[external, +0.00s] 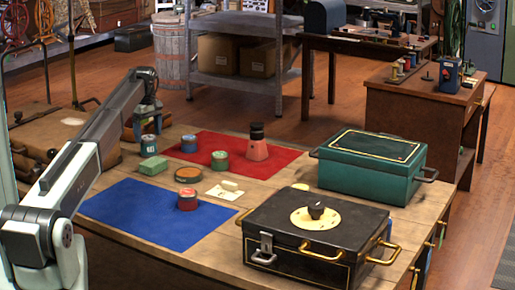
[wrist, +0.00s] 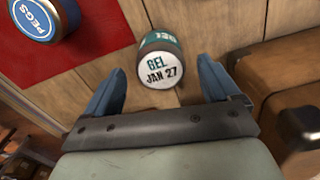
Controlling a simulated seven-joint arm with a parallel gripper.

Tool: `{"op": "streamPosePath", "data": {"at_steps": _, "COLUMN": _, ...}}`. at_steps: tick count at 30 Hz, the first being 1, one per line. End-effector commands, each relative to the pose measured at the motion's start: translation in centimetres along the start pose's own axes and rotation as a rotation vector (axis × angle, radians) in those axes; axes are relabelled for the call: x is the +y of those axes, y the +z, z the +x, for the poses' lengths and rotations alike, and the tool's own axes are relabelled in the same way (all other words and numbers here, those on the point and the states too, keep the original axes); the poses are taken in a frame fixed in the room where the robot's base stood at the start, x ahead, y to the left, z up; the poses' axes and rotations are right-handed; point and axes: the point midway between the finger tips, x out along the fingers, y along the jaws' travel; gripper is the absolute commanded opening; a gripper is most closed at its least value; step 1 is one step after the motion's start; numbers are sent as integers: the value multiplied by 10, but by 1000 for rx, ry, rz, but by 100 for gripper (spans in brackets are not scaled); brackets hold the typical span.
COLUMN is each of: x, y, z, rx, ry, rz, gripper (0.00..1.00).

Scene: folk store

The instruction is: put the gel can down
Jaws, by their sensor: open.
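The gel can (wrist: 160,62) has a white lid marked "GEL JAN 27" and a teal band. It stands upright on the bare wooden tabletop, just off the red mat. In the external view the gel can (external: 148,144) is at the table's far left edge. My gripper (wrist: 162,72) is open, with its two blue fingers apart on either side of the can and a gap on each side. In the external view my gripper (external: 147,118) is above the can.
A blue-lidded pegs can (wrist: 45,17) is on the red mat (external: 282,160) nearby. A brown case (wrist: 285,85) lies close on the other side. A green block (external: 154,166), several other cans and a blue mat (external: 140,215) are nearer. Black and green boxes stand at right.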

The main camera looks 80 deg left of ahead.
Motion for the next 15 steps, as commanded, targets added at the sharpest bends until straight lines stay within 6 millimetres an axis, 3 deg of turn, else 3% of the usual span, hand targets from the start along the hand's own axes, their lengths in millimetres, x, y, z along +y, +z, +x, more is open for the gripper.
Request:
{"op": "streamPosePath", "data": {"at_steps": 6, "x": 1, "y": 0, "z": -38, "rx": 1, "ry": 1, "rz": 0, "gripper": 89}}
{"op": "streamPosePath", "data": {"at_steps": 15, "x": 0, "y": 0, "z": -61, "rx": 0, "ry": 0, "rz": 0, "gripper": 89}}
